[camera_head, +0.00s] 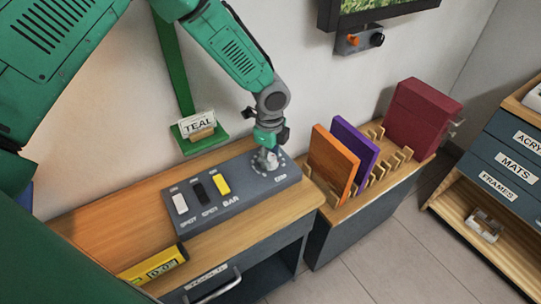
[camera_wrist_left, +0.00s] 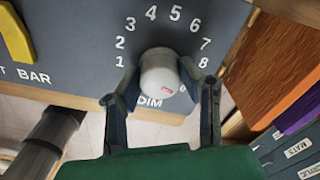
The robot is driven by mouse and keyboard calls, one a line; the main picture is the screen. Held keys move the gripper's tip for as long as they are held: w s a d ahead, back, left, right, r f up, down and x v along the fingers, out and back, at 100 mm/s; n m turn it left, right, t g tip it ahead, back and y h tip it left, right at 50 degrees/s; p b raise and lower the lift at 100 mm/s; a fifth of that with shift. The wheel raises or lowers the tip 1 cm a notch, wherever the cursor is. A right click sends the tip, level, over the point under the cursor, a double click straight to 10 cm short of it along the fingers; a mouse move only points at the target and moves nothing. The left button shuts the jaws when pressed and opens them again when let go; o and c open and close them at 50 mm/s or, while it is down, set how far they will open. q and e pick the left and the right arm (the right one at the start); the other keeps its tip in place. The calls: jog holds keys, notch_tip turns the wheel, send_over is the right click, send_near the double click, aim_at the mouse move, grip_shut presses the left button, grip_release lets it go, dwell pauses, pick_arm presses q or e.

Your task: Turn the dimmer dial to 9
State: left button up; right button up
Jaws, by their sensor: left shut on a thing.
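The dimmer dial (camera_wrist_left: 160,72) is a pale round knob on the dark grey switch panel (camera_head: 236,200). In the wrist view the numbers 1 to 8 arc around it, with DIM printed below and one small mark at its lower right partly hidden. A red mark shows on the lower right of the knob's face. My left gripper (camera_wrist_left: 160,80) is shut on the dial, one finger on each side. In the head view my left gripper (camera_head: 267,152) reaches down to the panel's right end and hides most of the dial. My right gripper is not in view.
A white switch (camera_head: 180,204), a black switch (camera_head: 199,192) and a yellow switch (camera_head: 222,185) sit left of the dial. A TEAL card (camera_head: 198,124) stands on a green wall shelf behind. Orange (camera_head: 333,160) and purple (camera_head: 356,150) boards stand in a rack at right.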

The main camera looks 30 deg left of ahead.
aim_at(270, 156)
pick_arm(q)
jog(key=o, duration=1.1)
jog(key=shift+w, duration=0.1)
jog(key=shift+r, duration=0.2)
notch_tip(270, 156, up, 12)
jog(key=shift+f, duration=0.25)
